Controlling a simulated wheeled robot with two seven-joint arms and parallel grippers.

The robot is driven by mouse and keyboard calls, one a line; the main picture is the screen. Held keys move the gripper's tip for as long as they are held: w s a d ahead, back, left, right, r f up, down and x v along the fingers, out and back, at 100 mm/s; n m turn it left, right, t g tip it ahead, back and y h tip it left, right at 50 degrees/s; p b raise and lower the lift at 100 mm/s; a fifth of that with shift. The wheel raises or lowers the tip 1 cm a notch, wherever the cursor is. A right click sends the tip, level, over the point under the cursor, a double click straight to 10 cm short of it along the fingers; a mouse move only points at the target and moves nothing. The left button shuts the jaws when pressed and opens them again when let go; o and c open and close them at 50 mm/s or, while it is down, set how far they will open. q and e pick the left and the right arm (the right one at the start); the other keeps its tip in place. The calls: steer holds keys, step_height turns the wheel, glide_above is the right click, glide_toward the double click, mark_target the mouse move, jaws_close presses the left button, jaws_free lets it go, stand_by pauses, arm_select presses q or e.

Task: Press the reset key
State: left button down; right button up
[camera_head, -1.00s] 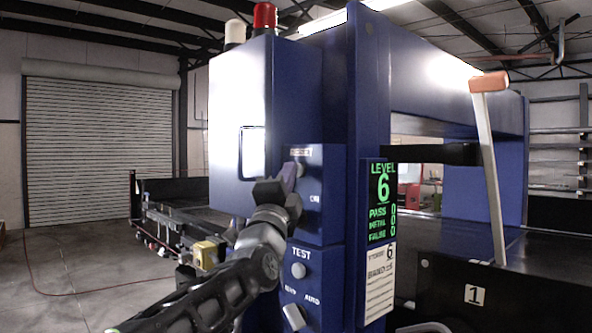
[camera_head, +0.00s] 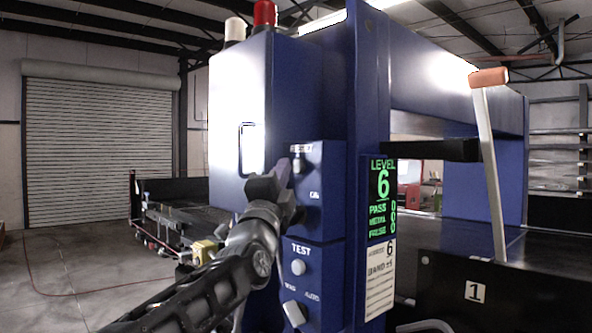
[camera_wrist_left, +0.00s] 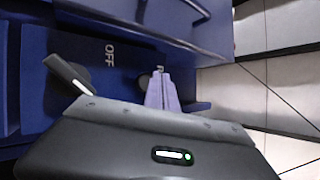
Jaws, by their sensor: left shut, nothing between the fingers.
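The reset key (camera_head: 299,164) is a small dark round key under a white label on the blue cabinet's upper control panel (camera_head: 312,215). In the left wrist view it is a dark round shape (camera_wrist_left: 144,82), partly hidden by my fingers. My left gripper (camera_head: 284,170) is shut and empty, its purple fingertips just left of the key in the head view. In the wrist view the closed fingers (camera_wrist_left: 162,88) are beside the key; I cannot tell whether they touch it. My right gripper is not in view.
A dark lever knob (camera_wrist_left: 68,74) sits near the OFF label. Below the panel are a round TEST button (camera_head: 298,267) and a selector knob (camera_head: 294,314). A green display (camera_head: 382,198) reads level 6. A lever with an orange grip (camera_head: 488,79) stands at the right.

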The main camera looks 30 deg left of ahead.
arm_select(q)
steer(key=s+b, duration=0.1)
steer(key=s+a+b, duration=0.1)
steer(key=s, duration=0.1)
steer(key=s+b, duration=0.1)
steer(key=shift+s+a, duration=0.25)
steer(key=shift+s, duration=0.15)
stand_by(0.9)
